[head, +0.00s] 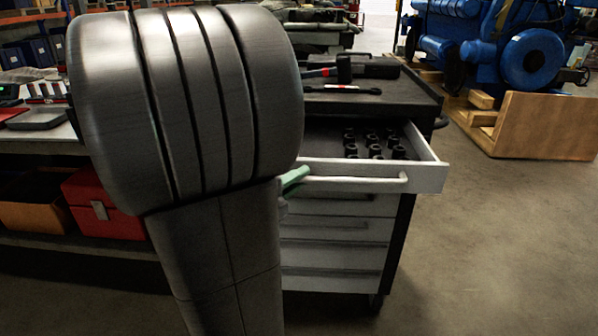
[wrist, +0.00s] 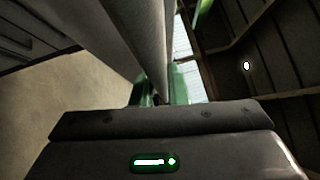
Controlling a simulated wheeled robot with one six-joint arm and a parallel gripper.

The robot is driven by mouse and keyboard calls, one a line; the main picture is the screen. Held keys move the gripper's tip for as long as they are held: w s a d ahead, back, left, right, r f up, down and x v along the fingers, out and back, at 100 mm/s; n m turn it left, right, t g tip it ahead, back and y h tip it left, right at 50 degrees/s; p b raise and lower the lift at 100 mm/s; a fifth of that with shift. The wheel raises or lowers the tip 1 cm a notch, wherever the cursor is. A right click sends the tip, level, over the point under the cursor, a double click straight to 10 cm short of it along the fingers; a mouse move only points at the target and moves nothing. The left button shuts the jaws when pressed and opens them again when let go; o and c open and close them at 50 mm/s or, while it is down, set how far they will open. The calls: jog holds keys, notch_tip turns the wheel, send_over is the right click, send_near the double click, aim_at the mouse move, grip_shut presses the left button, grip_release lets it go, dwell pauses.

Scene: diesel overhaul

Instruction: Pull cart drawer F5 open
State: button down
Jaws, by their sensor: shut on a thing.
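The tool cart (head: 425,98) stands right of my arm in the head view, dark on top with grey drawer fronts. Its upper drawer (head: 425,174) is pulled out and holds several black sockets (head: 375,150). I cannot read any drawer label. My gripper (head: 295,178) has green fingers, one of which shows at the left part of that drawer's pale bar handle (head: 360,181). In the wrist view my gripper (wrist: 158,97) is shut on a grey bar (wrist: 140,40), which runs between the green fingers. My arm hides the cart's left side.
Closed drawers (head: 330,253) lie below the open one. Tools, including a hammer (head: 343,70), lie on the cart top. A shelf with a red box (head: 105,205) stands left. A blue engine (head: 525,60) and a wooden crate (head: 545,125) stand right. Floor (head: 490,250) at right is clear.

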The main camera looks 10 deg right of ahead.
jog(key=shift+s+a+f, duration=0.1)
jog(key=shift+s+a, duration=0.1)
jog(key=shift+s, duration=0.4)
jog(key=shift+s+a, duration=0.15)
jog(key=shift+s, duration=0.45)
jog(key=c, duration=1.4)
grip_release()
jog(key=shift+c, duration=0.2)
jog(key=shift+a, duration=0.15)
jog(key=v, duration=1.3)
jog(key=shift+s+a, duration=0.2)
jog(key=shift+d, duration=0.15)
jog(key=shift+x, duration=6.65)
